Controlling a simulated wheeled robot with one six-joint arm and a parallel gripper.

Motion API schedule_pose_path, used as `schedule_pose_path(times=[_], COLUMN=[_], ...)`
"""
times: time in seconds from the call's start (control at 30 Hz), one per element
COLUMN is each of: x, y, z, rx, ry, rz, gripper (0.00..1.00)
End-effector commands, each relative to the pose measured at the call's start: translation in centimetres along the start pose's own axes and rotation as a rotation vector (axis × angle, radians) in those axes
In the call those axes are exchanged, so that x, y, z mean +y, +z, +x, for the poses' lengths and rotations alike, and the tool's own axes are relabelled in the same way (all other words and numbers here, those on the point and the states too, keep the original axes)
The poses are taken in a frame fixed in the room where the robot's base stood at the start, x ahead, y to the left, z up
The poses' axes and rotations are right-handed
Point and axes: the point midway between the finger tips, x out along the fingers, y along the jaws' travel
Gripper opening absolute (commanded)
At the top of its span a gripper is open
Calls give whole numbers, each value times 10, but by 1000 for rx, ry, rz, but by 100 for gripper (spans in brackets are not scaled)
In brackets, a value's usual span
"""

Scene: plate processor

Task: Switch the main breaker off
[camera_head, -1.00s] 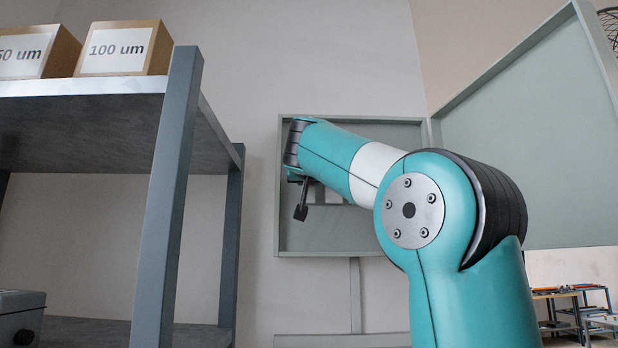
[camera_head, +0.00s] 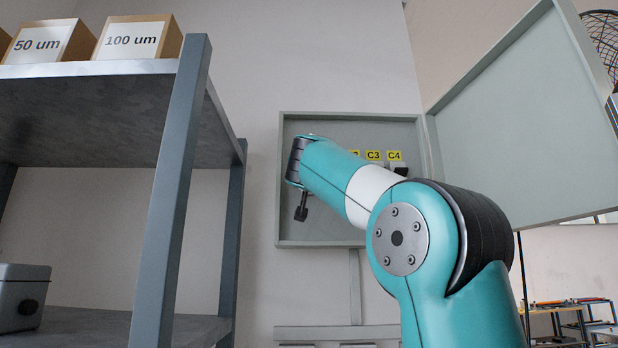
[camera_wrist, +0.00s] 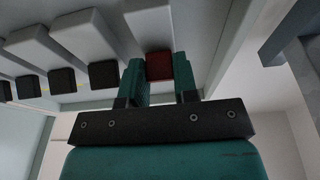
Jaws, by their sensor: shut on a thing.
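In the wrist view, the main breaker's red switch (camera_wrist: 158,66) sits between the two fingers of my gripper (camera_wrist: 160,80). My gripper is shut on it, with one teal finger at each side. A grey breaker body (camera_wrist: 148,27) stands behind the red tip. In the head view, the open breaker cabinet (camera_head: 283,200) hangs on the wall. My wrist is in front of its left part. My arm hides the fingers and the red switch there.
Several black-tipped breakers (camera_wrist: 103,74) stand in a row left of the red one in the wrist view. Yellow labels C3 (camera_head: 374,155) and C4 (camera_head: 394,155) show. The cabinet door (camera_head: 520,130) stands open at right. A shelf post (camera_head: 170,200) stands at left.

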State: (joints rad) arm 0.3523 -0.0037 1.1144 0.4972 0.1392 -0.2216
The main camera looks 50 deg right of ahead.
Motion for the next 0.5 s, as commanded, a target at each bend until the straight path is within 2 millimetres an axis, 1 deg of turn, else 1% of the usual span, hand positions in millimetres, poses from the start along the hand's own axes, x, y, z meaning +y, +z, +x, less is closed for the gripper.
schedule_pose_path(times=[0.1, 0.13, 0.23, 0.5], x=[0, 0, 0, 0], y=[0, 0, 0, 0], z=[0, 0, 0, 0], rx=[-2, -2, -2, -2], ry=[0, 0, 0, 0], rz=[0, 0, 0, 0], gripper=[4, 30, 53, 53])
